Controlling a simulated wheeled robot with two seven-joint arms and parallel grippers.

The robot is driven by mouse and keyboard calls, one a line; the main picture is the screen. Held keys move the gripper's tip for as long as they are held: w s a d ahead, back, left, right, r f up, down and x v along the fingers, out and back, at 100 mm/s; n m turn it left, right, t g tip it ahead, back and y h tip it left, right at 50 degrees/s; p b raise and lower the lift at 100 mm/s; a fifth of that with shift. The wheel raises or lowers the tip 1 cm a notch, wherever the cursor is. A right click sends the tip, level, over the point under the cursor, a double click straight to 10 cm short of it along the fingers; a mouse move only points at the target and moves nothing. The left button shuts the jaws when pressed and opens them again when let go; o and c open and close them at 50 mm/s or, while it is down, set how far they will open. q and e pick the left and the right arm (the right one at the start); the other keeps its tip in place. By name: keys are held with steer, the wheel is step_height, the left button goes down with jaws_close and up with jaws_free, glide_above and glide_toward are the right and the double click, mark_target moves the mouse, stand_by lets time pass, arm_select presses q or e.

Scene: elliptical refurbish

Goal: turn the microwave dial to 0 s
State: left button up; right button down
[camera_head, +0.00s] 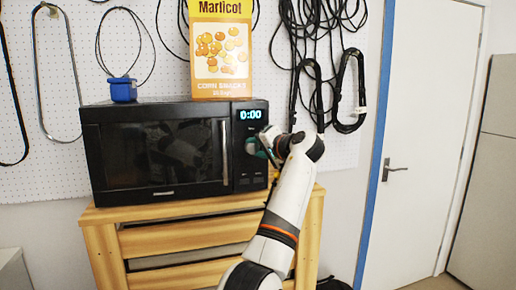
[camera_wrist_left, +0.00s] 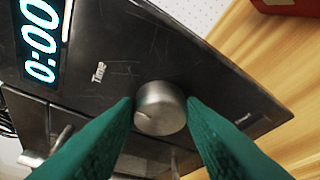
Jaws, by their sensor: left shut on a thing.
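The black microwave (camera_head: 160,150) stands on a wooden cabinet, its door closed. Its display (camera_head: 250,114) reads 0:00 in the head view, and the display (camera_wrist_left: 40,40) shows the same in the left wrist view. The silver dial (camera_wrist_left: 160,108), beside the "Time" label, sits between the green fingertips of my left gripper (camera_wrist_left: 161,105), which is shut on it. In the head view my left gripper (camera_head: 262,146) is at the control panel and hides the dial. My right gripper is not in view.
A yellow corn snack box (camera_head: 222,50) and a blue container (camera_head: 123,89) stand on top of the microwave. The wooden cabinet (camera_head: 190,238) is below. Black cables (camera_head: 318,60) hang on the pegboard. A white door (camera_head: 430,130) is at the right.

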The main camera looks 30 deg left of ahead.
arm_select(q)
steer(key=o, duration=1)
steer(key=shift+d, duration=0.1)
steer(key=b+v, duration=0.3)
steer(key=v, duration=0.9)
